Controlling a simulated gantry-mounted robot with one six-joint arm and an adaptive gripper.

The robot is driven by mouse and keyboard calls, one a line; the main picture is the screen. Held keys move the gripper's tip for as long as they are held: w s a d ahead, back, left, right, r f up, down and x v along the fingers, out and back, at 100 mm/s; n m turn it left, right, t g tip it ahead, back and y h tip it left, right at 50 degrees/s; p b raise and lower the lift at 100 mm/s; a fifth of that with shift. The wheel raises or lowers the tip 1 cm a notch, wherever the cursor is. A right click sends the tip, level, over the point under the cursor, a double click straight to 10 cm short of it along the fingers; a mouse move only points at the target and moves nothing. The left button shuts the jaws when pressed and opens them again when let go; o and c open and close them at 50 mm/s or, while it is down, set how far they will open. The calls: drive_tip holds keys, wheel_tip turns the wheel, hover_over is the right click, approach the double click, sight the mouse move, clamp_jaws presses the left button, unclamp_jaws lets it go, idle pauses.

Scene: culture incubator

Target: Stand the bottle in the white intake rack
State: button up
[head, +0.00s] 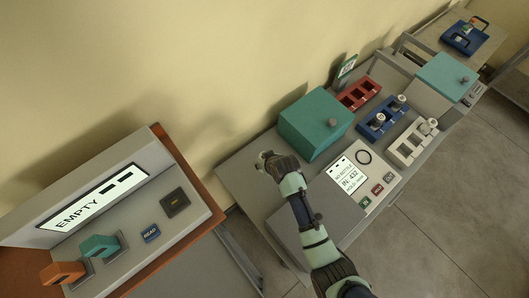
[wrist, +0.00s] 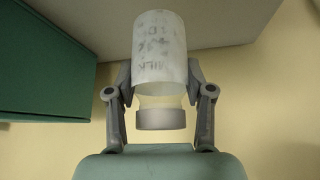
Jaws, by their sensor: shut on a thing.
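My gripper (head: 268,163) is shut on a bottle, held at the left end of the grey bench, left of the larger teal box. In the wrist view the bottle (wrist: 160,50) has a pale label with dark lettering and a grey cap (wrist: 160,119) at its lower end in the picture. The two fingers of my gripper (wrist: 160,80) press on its sides. In the head view the held bottle is small and mostly hidden by my gripper.
A blue rack (head: 374,132) holding bottles and a red rack (head: 358,94) stand behind the white one. The larger teal box (head: 312,125) and a display panel (head: 349,176) lie between my gripper and the white rack. A smaller teal box (head: 446,77) is farther right.

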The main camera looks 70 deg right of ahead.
drive_tip(key=shift+f+b, duration=0.3)
drive_tip(key=shift+f, duration=2.2)
drive_tip(key=shift+f, duration=0.2)
drive_tip(key=o, duration=1.3)
drive_tip(key=shift+r, duration=0.25)
drive_tip(key=p+v, duration=0.2)
drive_tip(key=v, duration=1)
